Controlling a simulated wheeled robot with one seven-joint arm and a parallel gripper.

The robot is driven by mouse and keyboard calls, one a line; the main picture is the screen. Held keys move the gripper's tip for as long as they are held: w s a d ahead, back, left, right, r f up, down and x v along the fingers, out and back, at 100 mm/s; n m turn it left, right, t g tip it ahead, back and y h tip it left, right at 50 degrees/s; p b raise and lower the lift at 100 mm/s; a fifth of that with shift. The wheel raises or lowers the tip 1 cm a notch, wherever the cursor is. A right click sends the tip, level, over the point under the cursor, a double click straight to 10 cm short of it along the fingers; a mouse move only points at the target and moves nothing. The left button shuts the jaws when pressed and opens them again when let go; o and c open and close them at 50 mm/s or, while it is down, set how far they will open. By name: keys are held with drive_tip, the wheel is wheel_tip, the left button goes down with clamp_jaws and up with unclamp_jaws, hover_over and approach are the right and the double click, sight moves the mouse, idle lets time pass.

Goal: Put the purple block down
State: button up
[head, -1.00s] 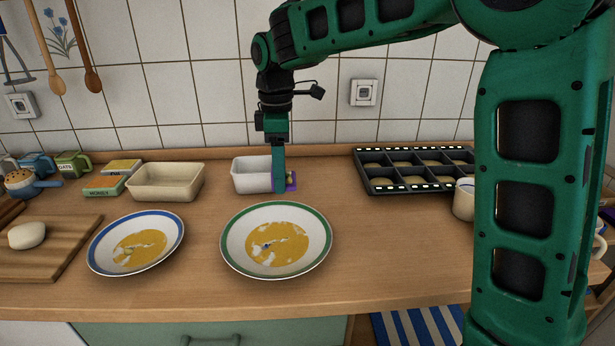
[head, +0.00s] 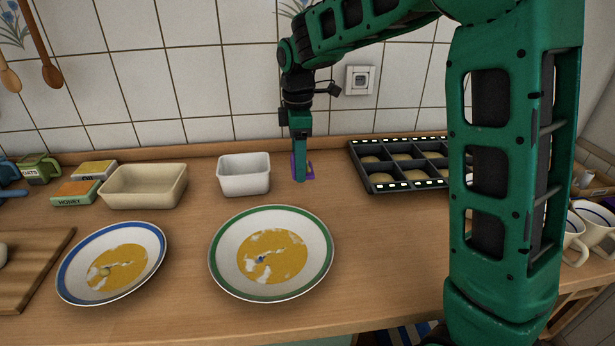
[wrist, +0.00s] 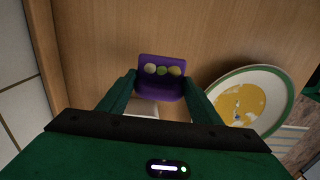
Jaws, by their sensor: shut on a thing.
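The purple block (wrist: 159,88) has several small round pale and green bumps in a row on one face. My gripper (wrist: 160,84) is shut on it, with one green finger on each side in the wrist view. In the head view my gripper (head: 301,178) points straight down low over the back of the counter. The block (head: 310,168) shows there only as a purple sliver beside and behind the finger. I cannot tell whether it touches the counter.
A white bin (head: 244,183) stands just left of my gripper, and a dark muffin tray (head: 400,185) stands to the right. A green-rimmed plate (head: 222,262) lies in front. Some bare counter (head: 333,195) shows between bin and tray.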

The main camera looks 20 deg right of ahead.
sight(308, 165)
drive_tip(key=d+f, duration=0.1)
drive_tip(key=d, duration=0.1)
drive_tip(key=shift+w+d+f, duration=0.3)
drive_tip(key=shift+w+f, duration=0.05)
drive_tip(key=shift+f, duration=2.05)
drive_tip(key=o, duration=1)
drive_tip(key=shift+o, duration=0.2)
